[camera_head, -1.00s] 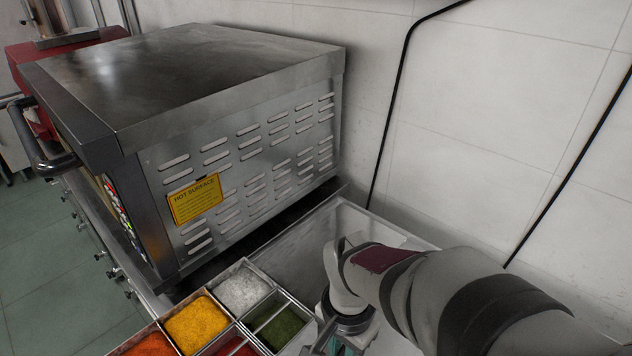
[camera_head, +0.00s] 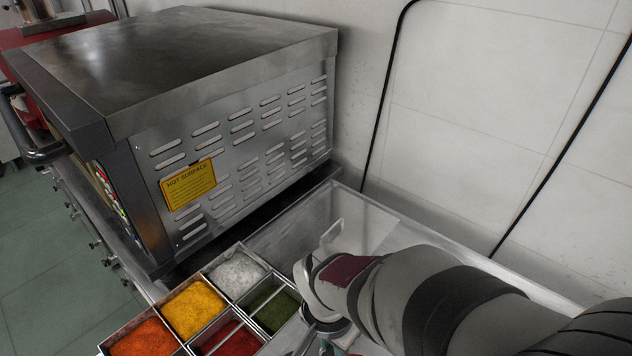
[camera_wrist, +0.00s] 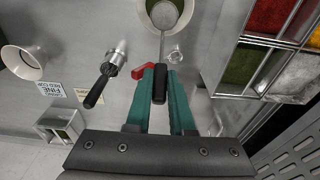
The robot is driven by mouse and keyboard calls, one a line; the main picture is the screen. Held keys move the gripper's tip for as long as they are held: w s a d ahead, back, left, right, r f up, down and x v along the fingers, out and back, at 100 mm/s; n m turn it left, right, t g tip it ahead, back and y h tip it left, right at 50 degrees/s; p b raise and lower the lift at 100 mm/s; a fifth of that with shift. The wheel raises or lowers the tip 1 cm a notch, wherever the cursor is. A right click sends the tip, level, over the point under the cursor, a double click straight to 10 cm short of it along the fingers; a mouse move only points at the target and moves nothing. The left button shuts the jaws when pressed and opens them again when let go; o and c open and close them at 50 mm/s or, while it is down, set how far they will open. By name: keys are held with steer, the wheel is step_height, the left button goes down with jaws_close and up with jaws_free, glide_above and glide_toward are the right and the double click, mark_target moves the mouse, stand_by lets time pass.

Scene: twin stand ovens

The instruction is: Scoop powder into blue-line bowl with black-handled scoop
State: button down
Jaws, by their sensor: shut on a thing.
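My gripper (camera_wrist: 160,98) has two teal fingers, shut on the black handle (camera_wrist: 160,84) of a scoop. The scoop's thin shaft runs away from the fingers to a round, pale head (camera_wrist: 164,14) at the top of the wrist view. That head lies over a cream bowl (camera_wrist: 147,6) with green inside; I cannot tell whether it touches. Another cream bowl (camera_wrist: 22,60) lies at the left, beside a label reading "FINE". No blue line is clear on either bowl. In the head view my arm hides most of the gripper and the scoop.
A rack of powder bins (camera_head: 200,272) holds orange, yellow, white, green and red powders. A black-handled metal tool (camera_wrist: 104,80) lies left of my gripper, and a red-handled thing (camera_wrist: 143,70) is close to the fingers. The oven (camera_head: 230,150) stands behind the bins.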

steer(key=shift+s+a+r+t+h, duration=0.5)
steer(key=shift+a+r+t+h, duration=0.1)
steer(key=shift+t, duration=0.1)
steer(key=s+a+f+t+h, duration=0.2)
steer(key=s+a+t+h, duration=0.8)
steer(key=h, duration=0.1)
steer(key=shift+s+f+t, duration=0.15)
steer(key=shift+f+t, duration=0.2)
steer(key=shift+t, duration=0.05)
stand_by(2.1)
steer(key=shift+a, duration=0.1)
stand_by(0.8)
